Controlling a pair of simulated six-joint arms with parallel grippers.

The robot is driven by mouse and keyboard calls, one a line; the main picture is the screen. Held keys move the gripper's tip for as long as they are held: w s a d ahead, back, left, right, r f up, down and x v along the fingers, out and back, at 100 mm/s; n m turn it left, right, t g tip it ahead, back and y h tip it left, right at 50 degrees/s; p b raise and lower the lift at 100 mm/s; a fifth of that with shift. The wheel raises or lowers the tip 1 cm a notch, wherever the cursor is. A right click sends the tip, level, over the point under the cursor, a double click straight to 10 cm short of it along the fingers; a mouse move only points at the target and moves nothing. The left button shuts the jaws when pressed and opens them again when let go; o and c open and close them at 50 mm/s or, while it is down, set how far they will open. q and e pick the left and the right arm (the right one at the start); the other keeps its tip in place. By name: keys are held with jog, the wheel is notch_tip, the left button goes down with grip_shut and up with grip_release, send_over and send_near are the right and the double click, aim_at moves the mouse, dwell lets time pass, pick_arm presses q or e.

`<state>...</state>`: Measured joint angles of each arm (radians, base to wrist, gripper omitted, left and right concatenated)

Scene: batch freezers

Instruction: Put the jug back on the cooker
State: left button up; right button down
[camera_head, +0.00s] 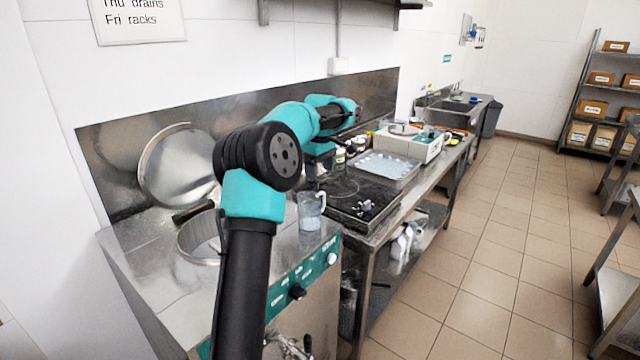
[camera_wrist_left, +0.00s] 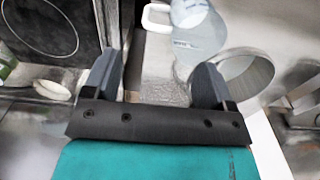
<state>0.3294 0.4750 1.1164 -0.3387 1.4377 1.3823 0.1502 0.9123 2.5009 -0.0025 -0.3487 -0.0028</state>
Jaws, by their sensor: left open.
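The clear jug (camera_head: 311,212) stands upright on the steel top of the batch freezer, near its right edge. It also shows in the left wrist view (camera_wrist_left: 198,38), with its pale handle towards the left. The cooker (camera_head: 356,200) is a black hob just right of the freezer; its corner shows in the left wrist view (camera_wrist_left: 40,35). My left gripper (camera_head: 311,178) is above the jug, partly hidden behind my arm. In the left wrist view its fingers (camera_wrist_left: 154,72) are apart with nothing gripped, and the jug is beyond them. My right gripper is not in view.
The freezer's round opening (camera_head: 199,240) has its lid (camera_head: 178,166) raised against the wall. Beyond the cooker are a tray (camera_head: 382,167), a white appliance (camera_head: 412,142) and small containers. A dark object with pale parts (camera_head: 366,206) is at the cooker's front.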

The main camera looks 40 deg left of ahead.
pick_arm(q)
notch_tip(320, 180, up, 2)
dwell(0.8)
